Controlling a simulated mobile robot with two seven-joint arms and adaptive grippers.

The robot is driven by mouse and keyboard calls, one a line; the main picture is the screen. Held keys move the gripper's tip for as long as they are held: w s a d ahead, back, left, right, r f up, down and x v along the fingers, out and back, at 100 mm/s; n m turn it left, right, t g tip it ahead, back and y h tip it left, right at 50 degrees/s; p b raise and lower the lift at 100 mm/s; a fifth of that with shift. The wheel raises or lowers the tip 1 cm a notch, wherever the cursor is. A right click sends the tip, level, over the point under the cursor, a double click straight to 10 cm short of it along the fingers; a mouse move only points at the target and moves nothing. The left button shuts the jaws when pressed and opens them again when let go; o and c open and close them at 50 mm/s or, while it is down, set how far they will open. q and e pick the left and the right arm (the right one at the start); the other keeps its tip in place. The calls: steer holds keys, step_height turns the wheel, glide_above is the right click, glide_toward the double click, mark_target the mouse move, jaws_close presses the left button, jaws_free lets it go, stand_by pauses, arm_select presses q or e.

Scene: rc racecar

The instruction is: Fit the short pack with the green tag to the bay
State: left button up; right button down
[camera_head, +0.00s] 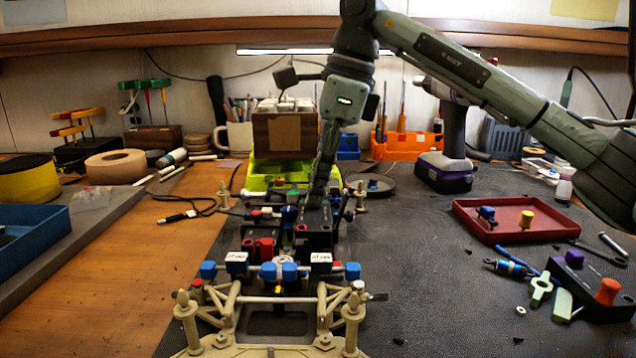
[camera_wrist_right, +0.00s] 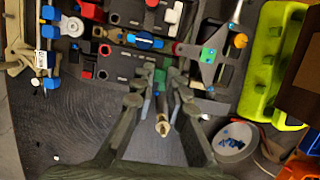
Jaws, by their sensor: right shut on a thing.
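The RC racecar chassis stands in the middle of the bench, with its tan front bumper (camera_head: 265,345) nearest me. My right gripper (camera_head: 315,203) reaches down over the right side of the chassis. Its fingers (camera_wrist_right: 160,88) are shut on a black pack, with a green patch (camera_wrist_right: 161,76) showing between the tips in the right wrist view. The dark body of the pack (camera_head: 319,238) sits low at the right-hand side of the chassis. The fingers hide part of it, and I cannot tell whether it is fully seated in the bay. My left gripper is not in view.
A red tray (camera_head: 470,229) with small parts stands at right.

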steer(key=shift+d+b+x, duration=0.25)
steer(key=shift+b+x, duration=0.35)
steer(key=shift+x, duration=0.45)
steer(key=c, duration=1.4)
jaws_free()
steer(key=shift+c, duration=0.2)
steer(key=shift+f, duration=0.1)
steer(key=v, duration=1.2)
